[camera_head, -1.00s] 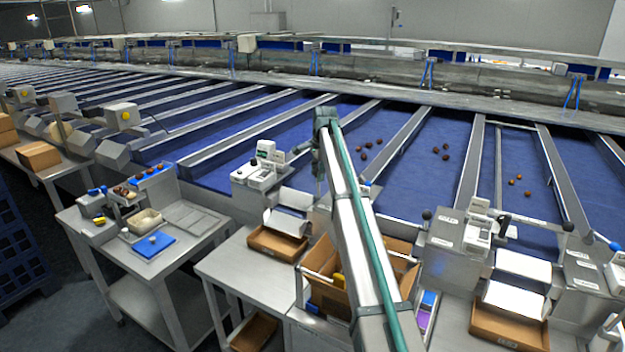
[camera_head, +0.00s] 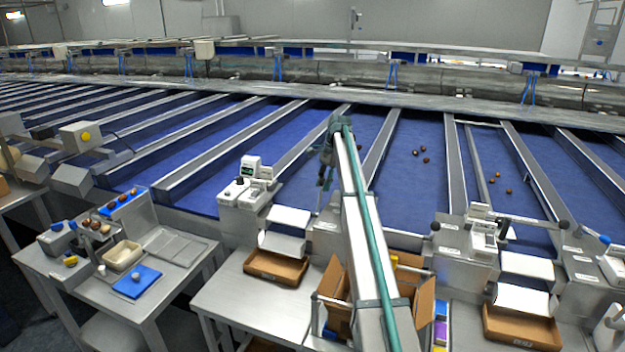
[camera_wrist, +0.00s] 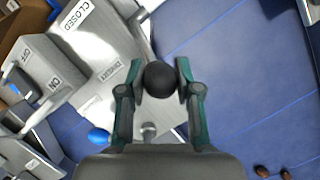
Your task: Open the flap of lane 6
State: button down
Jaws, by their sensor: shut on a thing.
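My gripper (camera_wrist: 160,85) is shut on a black ball knob (camera_wrist: 160,78) in the wrist view, with one finger on each side of it. The knob looks like the end of a lever; its rod is mostly hidden. A metal plate marked CLOSED (camera_wrist: 78,18) lies to the upper left. In the head view my gripper (camera_head: 323,180) hangs at the near end of a blue lane (camera_head: 375,195), and the knob is hard to make out there. I cannot read a lane number, and I cannot clearly see the flap itself.
A blue knob (camera_wrist: 97,136) and a metal box marked ON and OFF (camera_wrist: 45,75) are left of my gripper. In the head view a scale (camera_head: 243,190), a shallow carton (camera_head: 276,268) and an open carton (camera_head: 337,285) stand close to my arm. Dates lie on neighbouring lanes.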

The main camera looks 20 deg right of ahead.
jog(key=shift+a+f, duration=0.2)
jog(key=shift+f, duration=0.05)
jog(key=c, duration=1.2)
grip_release()
jog(key=o, duration=0.4)
jog(key=shift+a, duration=0.2)
jog(key=shift+d+r, duration=0.1)
jog(key=shift+d, duration=0.1)
jog(key=shift+a, duration=0.15)
